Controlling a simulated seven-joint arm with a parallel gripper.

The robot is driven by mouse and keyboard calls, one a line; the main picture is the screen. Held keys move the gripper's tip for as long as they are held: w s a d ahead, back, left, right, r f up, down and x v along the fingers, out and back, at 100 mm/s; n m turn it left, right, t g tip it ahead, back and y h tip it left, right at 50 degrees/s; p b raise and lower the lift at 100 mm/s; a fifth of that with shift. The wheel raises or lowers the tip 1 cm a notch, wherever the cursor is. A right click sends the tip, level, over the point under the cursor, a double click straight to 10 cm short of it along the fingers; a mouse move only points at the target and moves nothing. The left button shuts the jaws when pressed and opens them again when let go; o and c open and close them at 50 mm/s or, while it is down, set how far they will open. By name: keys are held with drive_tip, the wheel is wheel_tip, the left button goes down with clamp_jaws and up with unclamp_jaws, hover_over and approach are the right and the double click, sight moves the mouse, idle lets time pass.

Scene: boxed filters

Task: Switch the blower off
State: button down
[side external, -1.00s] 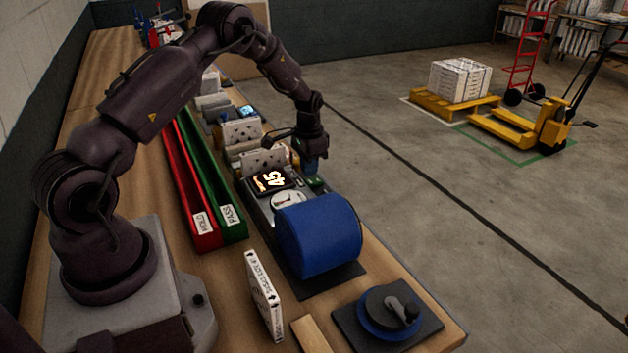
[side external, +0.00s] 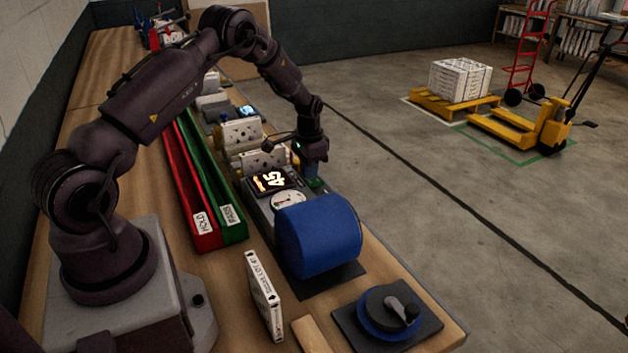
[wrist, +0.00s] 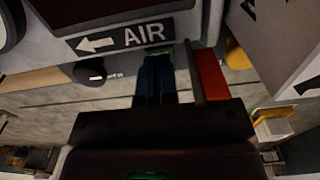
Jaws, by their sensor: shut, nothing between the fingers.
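My gripper (side external: 314,176) is shut and empty, pointing down at the far right side of the test console. In the wrist view its blue fingertips (wrist: 157,62) are together, at or just above a green part (wrist: 170,52); I cannot tell whether they touch. A red block (wrist: 210,76), perhaps part of a switch, stands just right of the fingers. An AIR label (wrist: 122,38) with a left arrow is above, and a black knob (wrist: 90,71) is to the left. The console carries a lit display (side external: 270,180) reading 45 and a round gauge (side external: 288,201).
A blue drum-shaped housing (side external: 318,236) stands just in front of the gripper. White boxed filters (side external: 242,131) sit behind it, and another box (side external: 263,297) stands at the front. Red (side external: 190,200) and green (side external: 222,200) troughs lie left. A crank disc (side external: 390,312) is at the front right.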

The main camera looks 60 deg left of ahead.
sight(309, 181)
drive_tip(key=shift+f, duration=0.85)
idle(0.3)
drive_tip(key=shift+r, duration=3.5)
